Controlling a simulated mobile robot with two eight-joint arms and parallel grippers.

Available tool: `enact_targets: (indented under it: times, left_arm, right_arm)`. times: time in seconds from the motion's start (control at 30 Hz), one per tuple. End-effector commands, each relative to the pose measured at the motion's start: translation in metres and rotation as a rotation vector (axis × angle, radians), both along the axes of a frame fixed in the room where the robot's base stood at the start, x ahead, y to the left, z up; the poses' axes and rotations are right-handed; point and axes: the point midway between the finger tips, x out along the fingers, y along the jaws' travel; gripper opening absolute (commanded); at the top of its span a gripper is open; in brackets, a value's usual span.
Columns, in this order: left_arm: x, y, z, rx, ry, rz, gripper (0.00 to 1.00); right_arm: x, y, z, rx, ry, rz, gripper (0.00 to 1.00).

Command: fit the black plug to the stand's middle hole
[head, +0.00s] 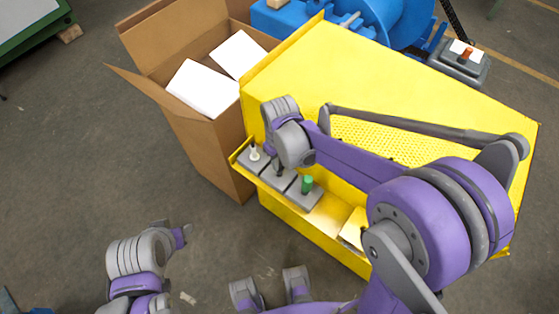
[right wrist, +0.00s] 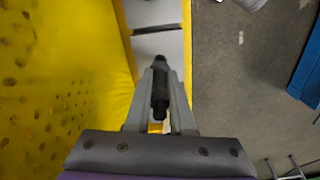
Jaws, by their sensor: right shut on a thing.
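The stand is a row of grey blocks (head: 310,198) on the yellow ledge. Its left block carries a white plug (head: 254,152) and its right block a green plug (head: 307,184). My right gripper (head: 278,165) points down over the middle block, between those two plugs. It is shut on the black plug (right wrist: 160,92), which shows upright between the fingers in the right wrist view. The middle hole is hidden, and I cannot tell whether the plug's lower end is in it. My left gripper (head: 180,236) is at the lower left, away from the stand; its jaw opening is unclear.
A large yellow housing (head: 330,60) with a perforated panel rises right behind the ledge. An open cardboard box (head: 205,145) with white sheets stands close to its left. A yellow piece (head: 354,228) lies farther right on the ledge. The floor at left is mostly clear.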

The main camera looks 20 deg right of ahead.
Motion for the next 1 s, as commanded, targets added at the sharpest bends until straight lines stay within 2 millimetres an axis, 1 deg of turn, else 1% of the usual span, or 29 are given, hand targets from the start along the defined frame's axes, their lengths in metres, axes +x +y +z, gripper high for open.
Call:
enact_targets:
  times: [1.0]
  left_arm:
    - [-0.003, 0.000, -0.019, 0.000, 0.007, 0.000, 0.50]
  right_arm:
    - [0.000, 0.000, -0.023, 0.000, 0.000, 0.000, 0.00]
